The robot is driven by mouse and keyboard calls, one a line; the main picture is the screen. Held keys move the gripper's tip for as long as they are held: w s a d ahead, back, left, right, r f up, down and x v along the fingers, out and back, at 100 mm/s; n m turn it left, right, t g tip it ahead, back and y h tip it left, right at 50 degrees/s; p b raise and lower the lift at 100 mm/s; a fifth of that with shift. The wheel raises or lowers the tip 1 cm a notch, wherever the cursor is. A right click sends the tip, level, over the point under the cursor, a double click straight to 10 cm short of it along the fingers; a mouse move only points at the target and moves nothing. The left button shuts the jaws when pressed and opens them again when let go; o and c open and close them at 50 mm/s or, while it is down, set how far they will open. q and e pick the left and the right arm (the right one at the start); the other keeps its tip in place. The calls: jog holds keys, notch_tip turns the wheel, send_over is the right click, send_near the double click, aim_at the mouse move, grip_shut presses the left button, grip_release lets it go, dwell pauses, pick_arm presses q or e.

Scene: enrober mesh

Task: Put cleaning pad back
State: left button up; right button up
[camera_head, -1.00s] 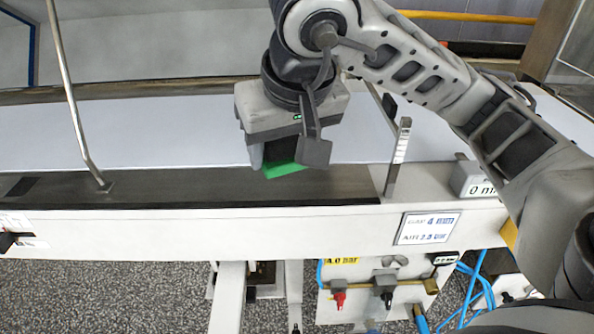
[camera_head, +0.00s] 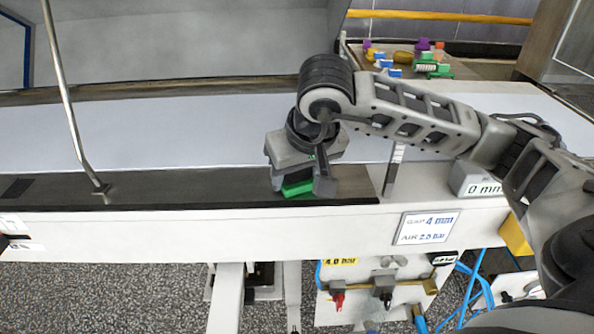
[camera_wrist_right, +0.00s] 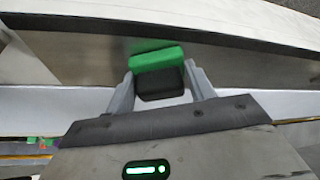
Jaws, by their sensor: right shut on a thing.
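The cleaning pad is a green block with a dark part. Its green face (camera_head: 298,188) shows in the head view below my right gripper (camera_head: 300,186), over the dark metal strip at the near edge of the conveyor. My right gripper is shut on it. In the right wrist view the green pad (camera_wrist_right: 157,58) and its dark part (camera_wrist_right: 160,84) sit between the two fingers (camera_wrist_right: 160,85). Whether the pad touches the strip I cannot tell. My left gripper is not in view.
A white belt (camera_head: 130,135) runs behind the dark strip (camera_head: 150,188). A thin metal rod (camera_head: 68,100) stands at left, and a short upright post (camera_head: 393,170) at right. Several coloured items (camera_head: 430,68) lie on a surface at the back right. Valves and blue hoses hang below.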

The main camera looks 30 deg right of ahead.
jog(key=shift+f, duration=0.2)
jog(key=o, duration=1)
jog(key=shift+r, duration=0.35)
jog(key=v, duration=1.1)
jog(key=shift+s+r, duration=0.1)
jog(key=shift+r, duration=0.3)
